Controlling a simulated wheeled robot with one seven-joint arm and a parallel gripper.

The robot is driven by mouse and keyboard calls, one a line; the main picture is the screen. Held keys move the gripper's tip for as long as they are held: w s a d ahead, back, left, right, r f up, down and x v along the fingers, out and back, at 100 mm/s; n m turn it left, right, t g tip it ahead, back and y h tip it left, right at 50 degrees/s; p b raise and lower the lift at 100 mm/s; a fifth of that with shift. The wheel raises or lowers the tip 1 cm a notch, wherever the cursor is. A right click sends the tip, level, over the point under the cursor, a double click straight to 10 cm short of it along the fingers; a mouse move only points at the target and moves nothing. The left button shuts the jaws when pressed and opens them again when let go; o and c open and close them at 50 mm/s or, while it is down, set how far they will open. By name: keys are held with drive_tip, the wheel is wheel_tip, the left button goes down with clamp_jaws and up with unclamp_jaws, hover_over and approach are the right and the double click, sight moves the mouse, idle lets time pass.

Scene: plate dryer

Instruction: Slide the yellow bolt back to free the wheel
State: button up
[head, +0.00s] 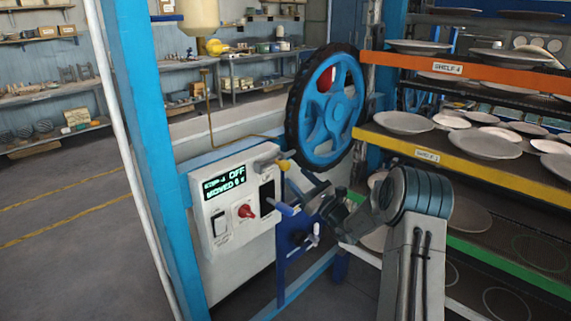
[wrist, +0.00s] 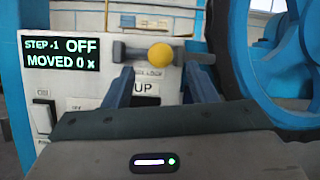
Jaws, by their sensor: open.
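The yellow bolt shows as a yellow ball knob (wrist: 160,54) on a grey bar, fixed to the white control panel; in the head view the knob (head: 283,165) is at the panel's top right. The wheel (head: 326,98) is large, with blue spokes and a dark rim, just above and right of the bolt; its blue part fills the right side of the wrist view (wrist: 240,60). My gripper (wrist: 159,76) is open and empty. Its two blue fingers point at the panel, one to each side below the knob. Whether they touch the bar I cannot tell.
The panel display (head: 224,182) reads STEP -1 OFF, MOVED 0. A red knob (head: 246,211) and a rocker switch (head: 220,223) sit below it. A blue post (head: 150,130) stands left. Plate shelves (head: 450,168) stand close on the right. The floor at left is clear.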

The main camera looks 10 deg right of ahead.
sight(287, 170)
drive_tip(key=p+x, duration=0.1)
drive_tip(key=x, duration=0.5)
drive_tip(key=shift+w+a+r, duration=0.15)
drive_tip(key=shift+w, duration=0.15)
clamp_jaws()
drive_tip(key=shift+s+a, duration=0.15)
drive_tip(key=shift+a, duration=0.15)
drive_tip(key=shift+s+a+b, duration=0.35)
drive_tip(key=shift+s+a, duration=0.2)
drive_tip(key=shift+a, duration=0.25)
drive_tip(key=shift+s+a+b, duration=0.3)
drive_tip(key=shift+s+a, duration=0.3)
drive_tip(key=shift+a, duration=0.15)
